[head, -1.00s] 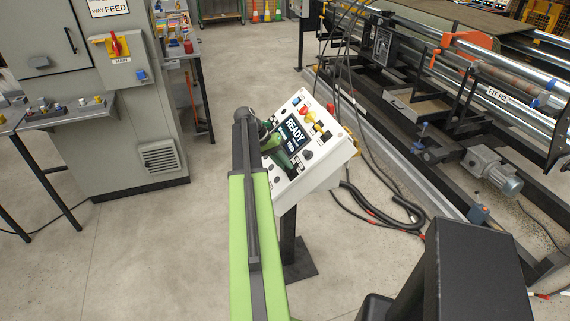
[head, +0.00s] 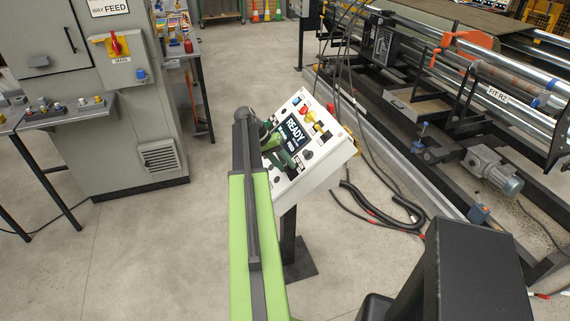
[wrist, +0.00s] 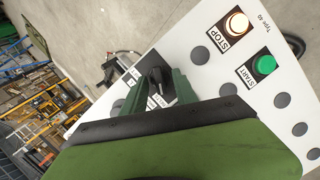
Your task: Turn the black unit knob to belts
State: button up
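The white control panel (head: 322,160) stands tilted on a post in the middle of the head view, its screen (head: 293,133) reading READY. In the head view my gripper (head: 280,150) is at the panel's left part and hides the knob there.
In the wrist view a lit STOP button (wrist: 237,23) and a green START button (wrist: 264,65) lie right of the knob. A grey cabinet (head: 130,120) stands at left, a roller machine (head: 450,110) at right. Black cables (head: 385,205) lie beside the panel post.

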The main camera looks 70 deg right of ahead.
jog(key=p+v, duration=1.4)
jog(key=v, duration=0.3)
jog(key=shift+r, duration=0.2)
jog(key=w+a+f+n+t+h+b, duration=0.25)
jog(key=w+a+n, duration=0.35)
jog(key=w+a, duration=1.75)
jog(key=a+f+n+t+y, duration=0.1)
jog(key=a+n, duration=0.2)
jog(key=a, duration=1)
jog(key=s+a+f+n+t+y, duration=0.1)
jog(key=a+n, duration=0.3)
jog(key=a, duration=1)
jog(key=s+a+f+n+t+y+b, duration=0.1)
jog(key=a+f+n+t+y, duration=0.1)
jog(key=a, duration=1.1)
jog(key=shift+s+a+f+n, duration=0.25)
jog(key=shift+a+f+n, duration=0.15)
jog(key=shift+f+n, duration=0.5)
